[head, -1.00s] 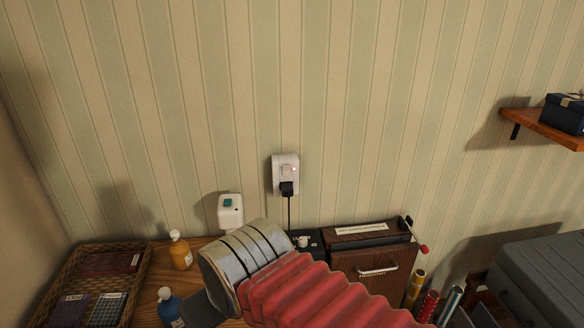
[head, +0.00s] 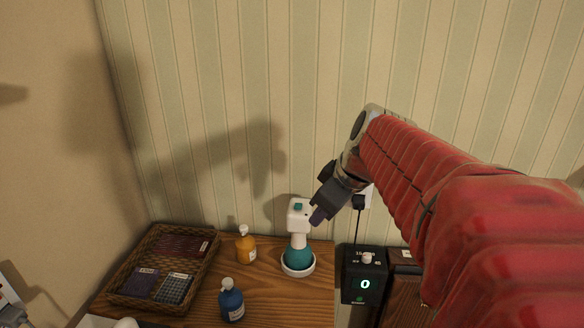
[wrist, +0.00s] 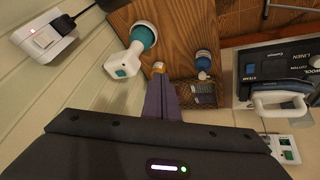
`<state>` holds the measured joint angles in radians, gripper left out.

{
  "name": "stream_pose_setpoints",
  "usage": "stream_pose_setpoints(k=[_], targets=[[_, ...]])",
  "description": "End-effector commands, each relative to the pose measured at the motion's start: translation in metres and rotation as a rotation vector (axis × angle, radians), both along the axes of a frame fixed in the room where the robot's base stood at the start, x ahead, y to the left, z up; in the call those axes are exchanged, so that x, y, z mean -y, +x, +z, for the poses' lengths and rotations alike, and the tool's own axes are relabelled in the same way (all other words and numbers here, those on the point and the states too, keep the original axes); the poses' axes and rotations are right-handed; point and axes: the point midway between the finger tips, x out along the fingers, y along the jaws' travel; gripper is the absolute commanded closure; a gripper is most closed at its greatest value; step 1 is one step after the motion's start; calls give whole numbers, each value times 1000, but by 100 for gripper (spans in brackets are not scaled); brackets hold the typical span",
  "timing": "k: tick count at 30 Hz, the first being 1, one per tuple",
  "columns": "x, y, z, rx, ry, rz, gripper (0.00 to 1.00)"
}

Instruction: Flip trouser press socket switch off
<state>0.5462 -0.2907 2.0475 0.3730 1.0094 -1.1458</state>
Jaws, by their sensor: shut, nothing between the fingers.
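The wall socket (wrist: 48,36) shows in the upper left of the wrist view. It is a white plate with a white rocker switch (wrist: 42,37), a small red light lit beside it and a black plug (wrist: 74,20) in it. In the head view the socket (head: 367,195) is mostly hidden behind my arm; its black plug and hanging cord show. My gripper (head: 320,214) is shut and empty, in front of the wall to the left of the socket and apart from it. Its purple-grey fingers (wrist: 161,100) also show in the wrist view.
Amber (head: 246,248) and blue (head: 231,302) bottles and a wicker tray (head: 207,270) are left. A black box (head: 364,290) showing a green 0 stands below the socket.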

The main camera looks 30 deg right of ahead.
Motion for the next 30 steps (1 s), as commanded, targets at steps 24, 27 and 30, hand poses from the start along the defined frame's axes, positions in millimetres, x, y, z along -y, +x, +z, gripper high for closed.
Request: stream_pose_setpoints(k=[24, 27, 30], targets=[[220, 28, 25, 194, -232, 311, 100], [219, 28, 25, 194, -232, 311, 100], [219, 28, 25, 194, -231, 311, 100]])
